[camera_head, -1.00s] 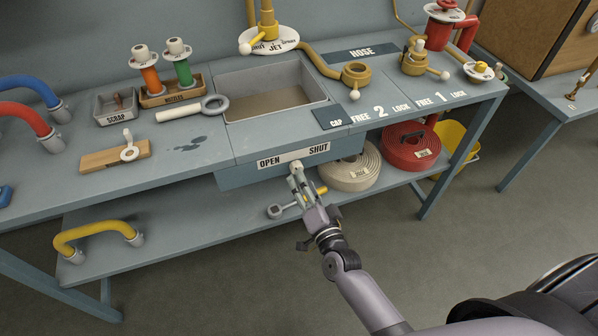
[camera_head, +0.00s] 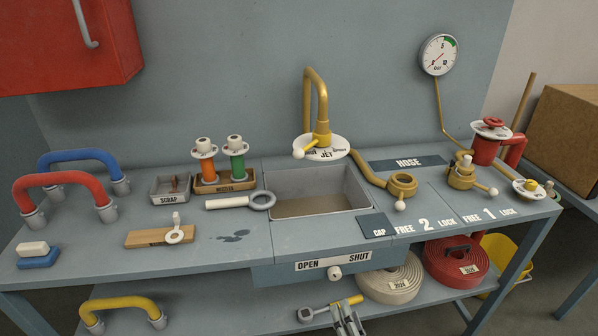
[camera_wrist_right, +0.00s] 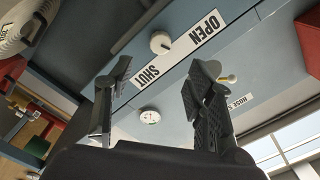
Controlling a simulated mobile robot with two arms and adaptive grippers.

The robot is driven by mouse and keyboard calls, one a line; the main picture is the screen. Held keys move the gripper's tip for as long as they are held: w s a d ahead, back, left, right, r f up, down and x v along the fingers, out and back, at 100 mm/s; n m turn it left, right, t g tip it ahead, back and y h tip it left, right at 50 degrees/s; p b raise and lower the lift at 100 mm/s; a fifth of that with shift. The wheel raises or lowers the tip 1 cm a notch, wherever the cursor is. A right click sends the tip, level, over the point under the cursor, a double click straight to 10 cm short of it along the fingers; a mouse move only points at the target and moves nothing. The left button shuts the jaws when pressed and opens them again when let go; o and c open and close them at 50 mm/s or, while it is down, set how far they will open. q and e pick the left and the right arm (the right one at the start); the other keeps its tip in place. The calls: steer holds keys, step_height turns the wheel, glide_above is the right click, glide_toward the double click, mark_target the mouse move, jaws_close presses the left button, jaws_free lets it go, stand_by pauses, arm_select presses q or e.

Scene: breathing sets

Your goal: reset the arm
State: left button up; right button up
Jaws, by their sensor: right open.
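My right gripper (camera_head: 346,318) is at the bottom edge of the head view, in front of the bench and below the OPEN/SHUT label (camera_head: 306,265). Its two fingers are apart, with nothing between them; the right wrist view also shows the open gripper (camera_wrist_right: 162,72). A white round knob (camera_head: 334,273) sits under the label, about midway between the two words. The knob also shows beyond the fingers in the wrist view (camera_wrist_right: 160,42), apart from them. Most of my right arm is out of the head view. My left gripper is not in view.
The bench holds a sink basin (camera_head: 285,208), a yellow swivel pipe (camera_head: 322,120) and brass fittings. On the lower shelf near my gripper are a yellow-handled tool (camera_head: 335,306), a pale hose roll (camera_head: 392,284) and a red hose roll (camera_head: 455,262).

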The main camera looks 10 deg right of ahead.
steer(key=s+f+n+g+y, duration=0.1)
steer(key=s+f+n+g, duration=0.4)
steer(key=f, duration=0.8)
steer(key=s+f+n+g, duration=0.25)
steer(key=s+f, duration=0.35)
steer(key=f, duration=0.8)
steer(key=s+d+f+n+g, duration=0.2)
steer(key=s+f, duration=0.3)
steer(key=s, duration=0.4)
steer(key=s+d+f+n+g+h, duration=0.1)
steer(key=s+f+g, duration=0.3)
steer(key=s, duration=0.5)
steer(key=s+d+f+n+g+p, duration=0.1)
steer(key=s+d+f+n+g, duration=0.1)
steer(key=s+f, duration=0.4)
steer(key=s+d+g, duration=0.1)
steer(key=s, duration=0.2)
steer(key=shift+s+f+n+h, duration=0.25)
steer(key=shift+s+n+h, duration=0.05)
steer(key=shift+n, duration=0.05)
steer(key=shift+g, duration=0.25)
